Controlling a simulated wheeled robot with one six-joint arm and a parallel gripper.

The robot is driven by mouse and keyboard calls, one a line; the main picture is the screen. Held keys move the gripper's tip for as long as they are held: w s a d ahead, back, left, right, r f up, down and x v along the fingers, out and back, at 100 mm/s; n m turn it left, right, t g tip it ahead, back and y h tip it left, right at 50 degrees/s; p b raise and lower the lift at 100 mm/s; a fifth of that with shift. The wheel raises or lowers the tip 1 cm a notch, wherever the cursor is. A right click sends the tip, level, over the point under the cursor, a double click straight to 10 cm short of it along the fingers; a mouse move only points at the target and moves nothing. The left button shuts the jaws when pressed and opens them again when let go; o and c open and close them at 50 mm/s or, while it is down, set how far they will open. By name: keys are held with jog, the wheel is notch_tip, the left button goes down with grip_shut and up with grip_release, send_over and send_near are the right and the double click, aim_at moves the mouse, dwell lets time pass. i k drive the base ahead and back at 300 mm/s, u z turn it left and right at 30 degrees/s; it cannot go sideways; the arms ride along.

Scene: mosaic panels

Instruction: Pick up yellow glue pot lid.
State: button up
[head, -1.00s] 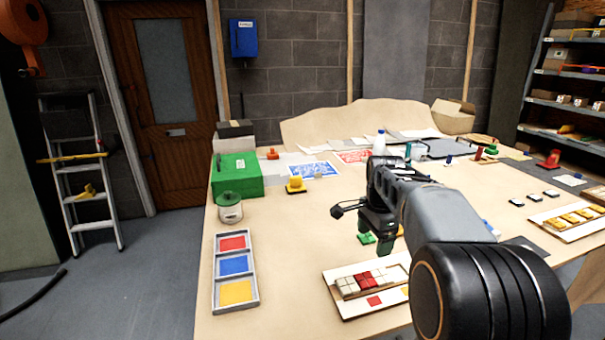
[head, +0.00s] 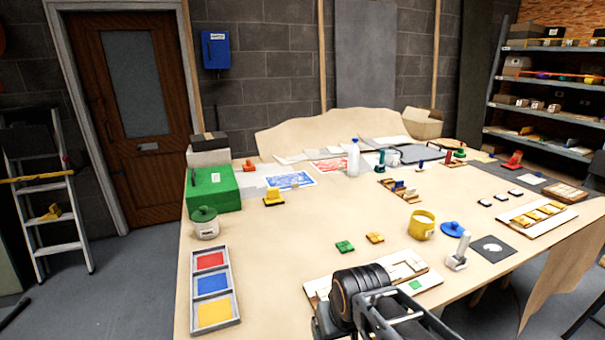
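A yellow pot (head: 421,228) with a pale inside stands open on the right half of the workbench. A round blue lid with a knob (head: 453,229) lies on the bench just right of it, apart from the pot. No yellow lid is clear to me; a yellow knobbed block (head: 273,199) sits at the left, by the blue-printed sheet. My arm enters at the bottom centre, in front of the pots and low over the bench's near edge. My gripper's fingers do not show.
A white pot with a green lid (head: 205,224) stands at the left, behind a three-colour tray (head: 214,290). A small upright grey-white tool (head: 459,252) stands near the blue lid. Green (head: 345,246) and orange (head: 375,237) pieces lie left of the yellow pot. A mosaic panel (head: 425,281) lies partly behind my arm.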

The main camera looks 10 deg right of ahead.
aim_at(452, 229)
jog(key=z, duration=1.2)
